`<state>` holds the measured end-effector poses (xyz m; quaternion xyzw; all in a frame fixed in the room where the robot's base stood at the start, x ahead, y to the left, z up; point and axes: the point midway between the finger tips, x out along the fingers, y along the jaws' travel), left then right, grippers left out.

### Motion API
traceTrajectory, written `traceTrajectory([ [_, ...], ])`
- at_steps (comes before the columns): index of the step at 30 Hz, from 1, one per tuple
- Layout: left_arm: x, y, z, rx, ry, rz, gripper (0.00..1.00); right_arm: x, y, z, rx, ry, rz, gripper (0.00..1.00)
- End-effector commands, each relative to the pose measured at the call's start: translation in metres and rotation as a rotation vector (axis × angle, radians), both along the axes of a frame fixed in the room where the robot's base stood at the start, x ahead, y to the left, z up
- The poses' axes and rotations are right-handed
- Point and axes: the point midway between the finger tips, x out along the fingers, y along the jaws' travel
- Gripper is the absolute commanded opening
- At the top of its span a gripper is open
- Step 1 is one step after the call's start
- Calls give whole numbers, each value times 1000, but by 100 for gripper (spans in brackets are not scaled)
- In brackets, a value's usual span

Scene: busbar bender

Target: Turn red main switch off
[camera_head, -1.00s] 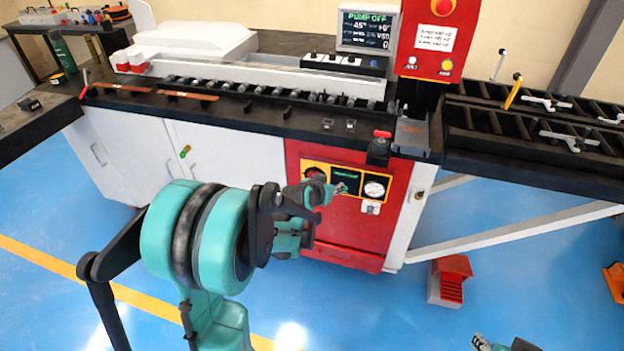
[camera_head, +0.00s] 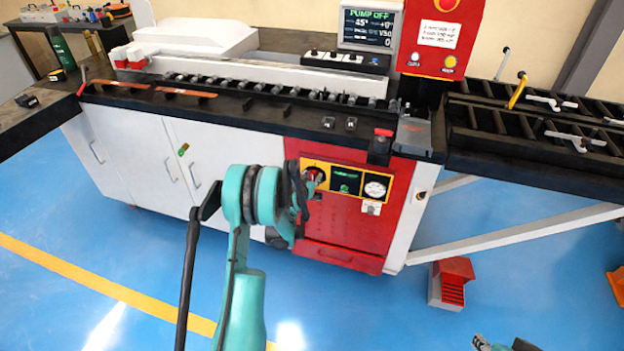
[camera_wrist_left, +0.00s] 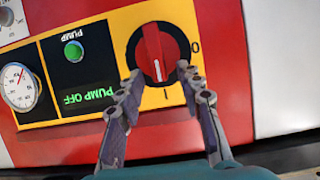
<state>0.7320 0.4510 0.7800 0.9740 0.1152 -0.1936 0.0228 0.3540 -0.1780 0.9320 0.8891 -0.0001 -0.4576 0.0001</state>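The red main switch (camera_wrist_left: 157,52) is a rotary knob on a black round plate in a yellow panel. In the left wrist view, where the panel appears upside down, its handle is vertical and its white mark points at the "I" label, with "0" to the right. My left gripper (camera_wrist_left: 160,80) is open, its fingertips on either side of the knob's lower end; whether they touch it I cannot tell. In the head view the left gripper (camera_head: 306,188) is at the panel and partly hides the switch (camera_head: 314,174). Only a bit of my right gripper (camera_head: 480,342) shows at the bottom edge.
Beside the switch are a green pump button (camera_wrist_left: 73,51), a lit "PUMP OFF" label (camera_wrist_left: 88,97) and a round gauge (camera_wrist_left: 19,88). The bender's display (camera_head: 369,26) reads "PUMP OFF". A red foot pedal (camera_head: 452,283) stands on the blue floor to the right.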

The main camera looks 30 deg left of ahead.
Motion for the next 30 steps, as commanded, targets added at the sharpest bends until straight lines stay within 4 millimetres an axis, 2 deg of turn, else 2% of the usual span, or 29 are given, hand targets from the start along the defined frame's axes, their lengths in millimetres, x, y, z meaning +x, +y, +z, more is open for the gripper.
traceTrajectory([
  [4,9,2,-4,-1,0,0,36,0,0,-4,0,0,0,40],
  [11,10,2,-4,-1,0,0,36,0,0,-3,0,0,0,40],
  [12,10,2,-4,-1,0,0,34,0,0,-3,0,0,0,40],
  [16,10,2,-4,0,0,0,0,0,0,-3,0,0,0,40],
  [30,10,5,-4,-53,-12,1,0,0,0,-3,0,0,0,40],
])
